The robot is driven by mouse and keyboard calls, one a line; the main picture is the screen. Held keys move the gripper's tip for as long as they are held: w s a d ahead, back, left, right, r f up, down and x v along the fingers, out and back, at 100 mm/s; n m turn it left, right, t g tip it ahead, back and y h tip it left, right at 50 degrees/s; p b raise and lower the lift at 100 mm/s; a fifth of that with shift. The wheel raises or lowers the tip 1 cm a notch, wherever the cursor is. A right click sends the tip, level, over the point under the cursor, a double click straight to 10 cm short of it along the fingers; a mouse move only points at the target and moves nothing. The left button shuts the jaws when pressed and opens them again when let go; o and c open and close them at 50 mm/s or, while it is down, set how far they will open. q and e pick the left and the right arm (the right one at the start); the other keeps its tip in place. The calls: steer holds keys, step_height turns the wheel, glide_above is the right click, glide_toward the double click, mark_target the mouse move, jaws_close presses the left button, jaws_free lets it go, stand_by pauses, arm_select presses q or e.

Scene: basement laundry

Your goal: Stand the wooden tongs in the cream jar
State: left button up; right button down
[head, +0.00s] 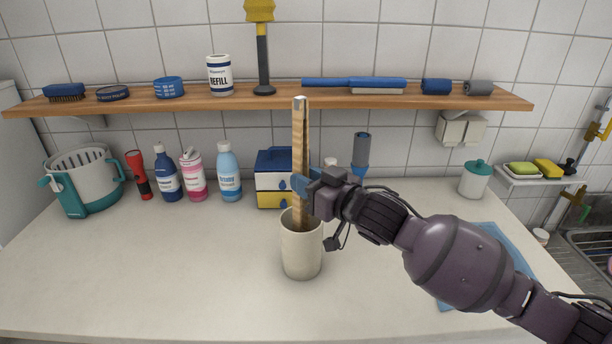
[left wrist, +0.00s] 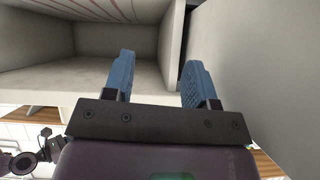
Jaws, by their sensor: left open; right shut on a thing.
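The cream jar (head: 301,252) stands upright near the middle of the counter in the head view. The wooden tongs (head: 299,150) are held nearly upright over it, and their lower end goes in behind the jar's front rim. How deep they reach inside is hidden. My right gripper (head: 303,186) comes in from the right and is shut on the tongs, just above the jar's rim. My left gripper (left wrist: 160,80) shows only in the left wrist view. It is open and empty, with its two blue fingers apart.
Several bottles (head: 229,172), a basket (head: 85,178) and a blue-yellow box (head: 275,178) line the back of the counter (head: 150,270). A wooden shelf (head: 200,103) runs above. A blue cloth (head: 500,240) lies under my right arm. The counter left of the jar is clear.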

arm_select(q)
steer(key=shift+s+a+f+b, duration=0.1)
steer(key=shift+s+f+b, duration=0.15)
steer(key=shift+f+b, duration=0.2)
steer(key=shift+s+f+b, duration=0.25)
steer(key=shift+f+b, duration=0.05)
steer(key=shift+f, duration=0.25)
arm_select(e)
steer(key=shift+f, duration=2)
steer(key=c, duration=1.1)
jaws_free()
steer(key=shift+o, duration=1.4)
arm_select(q)
steer(key=shift+s, duration=0.2)
arm_select(e)
steer(key=shift+o, duration=0.2)
arm_select(q)
steer(key=shift+w+r, duration=0.25)
steer(key=shift+r, duration=0.1)
arm_select(e)
steer(key=v, duration=1)
steer(key=shift+s+d, duration=0.25)
steer(key=shift+s, duration=0.05)
